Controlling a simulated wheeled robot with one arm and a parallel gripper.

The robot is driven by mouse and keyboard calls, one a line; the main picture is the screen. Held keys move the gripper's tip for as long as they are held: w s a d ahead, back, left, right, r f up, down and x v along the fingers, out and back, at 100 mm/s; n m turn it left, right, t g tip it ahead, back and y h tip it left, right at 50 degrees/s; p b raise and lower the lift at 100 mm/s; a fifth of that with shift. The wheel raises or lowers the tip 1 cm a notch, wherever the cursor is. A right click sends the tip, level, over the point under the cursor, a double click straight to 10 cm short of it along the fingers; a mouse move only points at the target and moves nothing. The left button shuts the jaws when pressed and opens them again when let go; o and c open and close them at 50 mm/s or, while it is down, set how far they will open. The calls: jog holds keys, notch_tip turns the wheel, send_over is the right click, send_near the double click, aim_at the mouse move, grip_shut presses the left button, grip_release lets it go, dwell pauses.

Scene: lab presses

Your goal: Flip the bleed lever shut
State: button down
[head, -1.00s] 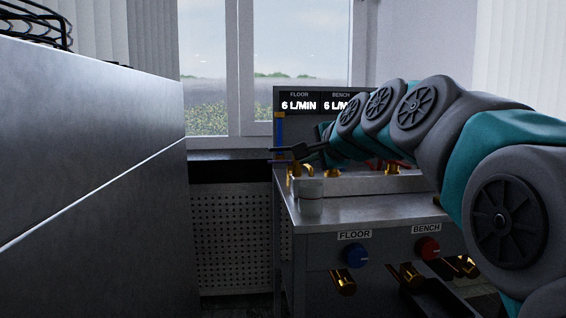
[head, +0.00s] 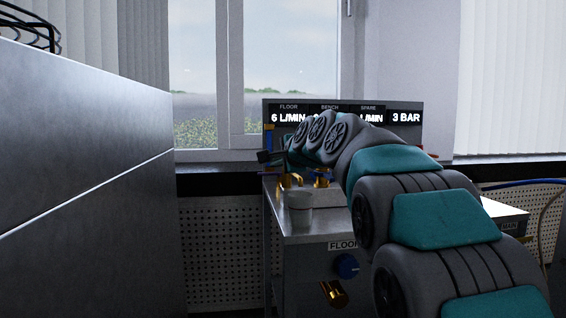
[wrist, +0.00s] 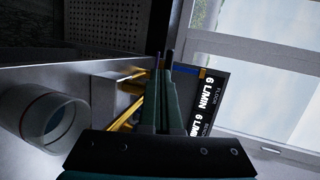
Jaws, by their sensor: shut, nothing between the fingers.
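My gripper (head: 266,158) is at the left rear of the bench unit, above its brass fittings (head: 290,181). In the wrist view my gripper (wrist: 164,58) has its two fingers together, with nothing held. The brass pipework (wrist: 126,112) lies just left of the fingers there. A blue strip with a yellow end (wrist: 186,70) is right of the fingertips, close to them; I cannot tell whether they touch. I cannot pick out the bleed lever for certain; my arm hides much of the bench top.
The display panel (head: 406,118) rises behind. A tall grey cabinet (head: 85,190) bounds the left. A window (head: 290,60) is behind.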

jog(key=shift+w+a, duration=0.3)
jog(key=shift+w, duration=0.4)
jog(key=shift+w+a, duration=0.25)
jog(key=shift+w, duration=0.4)
jog(key=p, duration=0.4)
jog(key=w+a+m+h+p, duration=0.1)
jog(key=p, duration=0.3)
jog(key=shift+w+a+t, duration=0.2)
jog(key=shift+a+t, duration=0.1)
jog(key=shift+s, duration=0.1)
